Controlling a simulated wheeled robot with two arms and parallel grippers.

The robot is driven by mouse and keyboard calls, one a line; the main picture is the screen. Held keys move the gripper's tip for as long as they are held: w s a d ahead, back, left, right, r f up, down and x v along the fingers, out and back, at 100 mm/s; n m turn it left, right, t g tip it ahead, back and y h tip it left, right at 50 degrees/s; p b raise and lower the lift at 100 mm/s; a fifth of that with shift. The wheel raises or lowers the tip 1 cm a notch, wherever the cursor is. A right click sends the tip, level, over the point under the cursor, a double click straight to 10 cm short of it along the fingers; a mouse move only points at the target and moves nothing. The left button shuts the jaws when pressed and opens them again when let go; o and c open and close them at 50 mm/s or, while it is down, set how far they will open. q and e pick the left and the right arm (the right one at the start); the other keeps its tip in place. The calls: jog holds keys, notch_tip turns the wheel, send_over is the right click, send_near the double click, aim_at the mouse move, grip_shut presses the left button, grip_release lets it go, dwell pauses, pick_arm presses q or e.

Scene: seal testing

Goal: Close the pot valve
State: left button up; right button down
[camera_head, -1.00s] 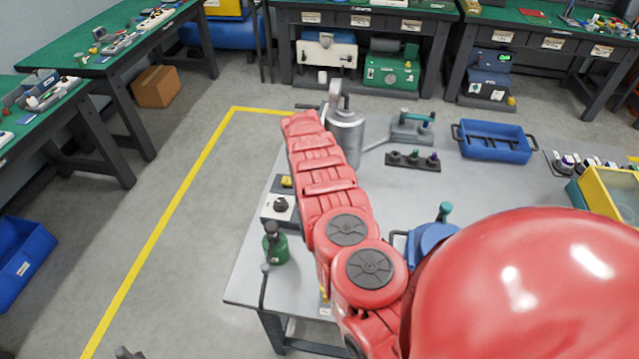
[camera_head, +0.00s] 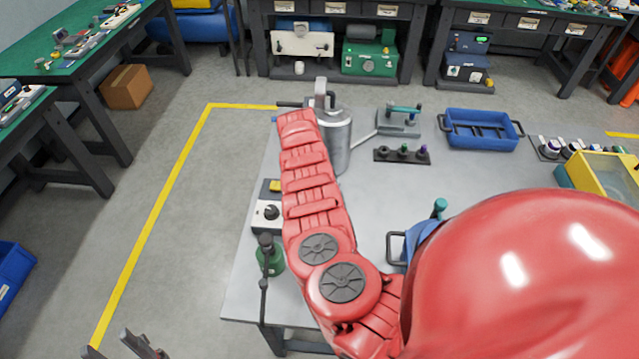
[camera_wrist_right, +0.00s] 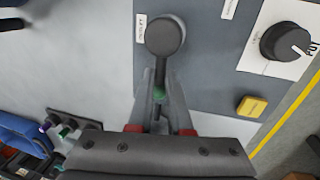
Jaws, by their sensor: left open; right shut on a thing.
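In the right wrist view, my right gripper (camera_wrist_right: 161,88) is shut on a dark valve lever with a round black end (camera_wrist_right: 166,36). Its stem passes between the fingers, with a small green part there. The lever lies over a grey panel (camera_wrist_right: 205,70) with small labels, too small to read fully. Beside it, a black dial (camera_wrist_right: 286,43) sits on a white plate. In the head view my red right arm hides the right gripper and lever. A silver metal pot (camera_head: 336,140) stands behind the arm. My left gripper (camera_head: 112,347) is open and empty at the bottom left, over the floor.
The same panel shows a yellow button (camera_head: 274,185) left of my arm. A blue tray (camera_head: 481,130), a black strip with small coloured parts (camera_head: 402,155) and a yellow box (camera_head: 606,175) stand farther right.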

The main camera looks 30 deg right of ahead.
dwell(0.5)
jog(key=c, duration=0.8)
grip_release()
jog(key=shift+c, duration=0.2)
notch_tip(320, 180, up, 17)
jog(key=w+a+b, duration=0.2)
jog(key=b, duration=0.2)
jog(key=shift+a, duration=0.25)
